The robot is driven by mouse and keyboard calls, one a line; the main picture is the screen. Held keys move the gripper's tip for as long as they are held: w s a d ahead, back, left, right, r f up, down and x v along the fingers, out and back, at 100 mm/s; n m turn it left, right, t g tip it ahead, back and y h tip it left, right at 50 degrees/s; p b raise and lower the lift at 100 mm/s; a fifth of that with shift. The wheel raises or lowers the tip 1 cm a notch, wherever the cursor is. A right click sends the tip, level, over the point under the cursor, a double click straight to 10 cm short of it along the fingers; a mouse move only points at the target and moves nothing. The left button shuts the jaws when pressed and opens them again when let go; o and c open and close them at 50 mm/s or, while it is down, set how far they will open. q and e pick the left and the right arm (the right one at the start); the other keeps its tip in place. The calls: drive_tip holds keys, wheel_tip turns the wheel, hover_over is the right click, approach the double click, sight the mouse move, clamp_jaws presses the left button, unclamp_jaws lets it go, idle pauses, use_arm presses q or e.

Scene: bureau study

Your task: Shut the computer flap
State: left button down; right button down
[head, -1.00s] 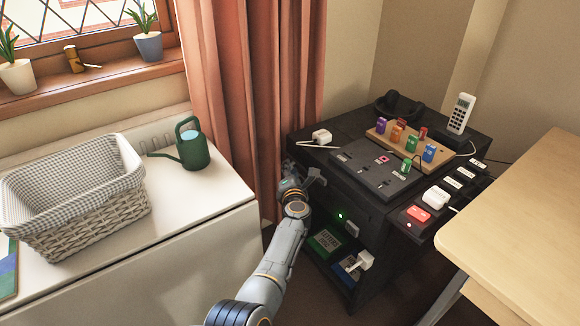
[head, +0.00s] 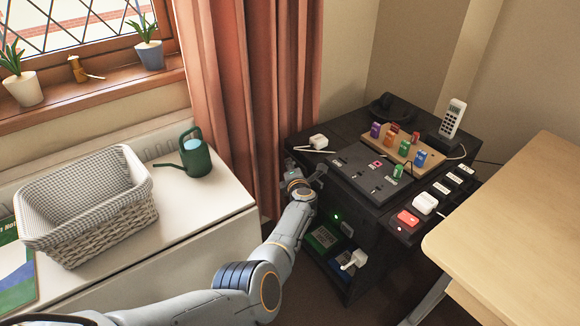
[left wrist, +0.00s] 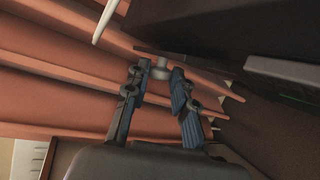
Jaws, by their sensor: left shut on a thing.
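The black computer cabinet (head: 312,136) stands in the corner, right of the curtain. I cannot clearly make out the flap or how far it stands open. Its lower front compartment is open to view, with a green box (head: 324,237) and a blue box (head: 348,265) inside. My left gripper (head: 312,175) is at the cabinet's upper left front edge. In the left wrist view its blue-grey fingers (left wrist: 158,85) are closed around a small grey knob (left wrist: 158,68). I cannot tell whether the knob belongs to the flap. My right gripper is out of view.
A pale table (head: 510,220) stands close on the right. A basket (head: 85,240) and green watering can (head: 195,158) stand left. The curtain (head: 250,90) hangs close behind my gripper.

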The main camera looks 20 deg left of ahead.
use_arm(q)
drive_tip(key=shift+w+d+r+m+g+p, duration=0.35)
drive_tip(key=shift+w+r+m+g, duration=0.1)
drive_tip(key=shift+m+g, duration=0.3)
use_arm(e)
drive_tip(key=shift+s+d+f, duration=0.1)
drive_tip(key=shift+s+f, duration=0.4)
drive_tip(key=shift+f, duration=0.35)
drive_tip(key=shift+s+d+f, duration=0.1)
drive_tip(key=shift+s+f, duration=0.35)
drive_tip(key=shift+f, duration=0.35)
use_arm(q)
drive_tip(key=c, duration=1.4)
unclamp_jaws()
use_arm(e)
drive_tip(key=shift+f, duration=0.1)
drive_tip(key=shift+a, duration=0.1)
use_arm(q)
drive_tip(key=shift+s, duration=0.15)
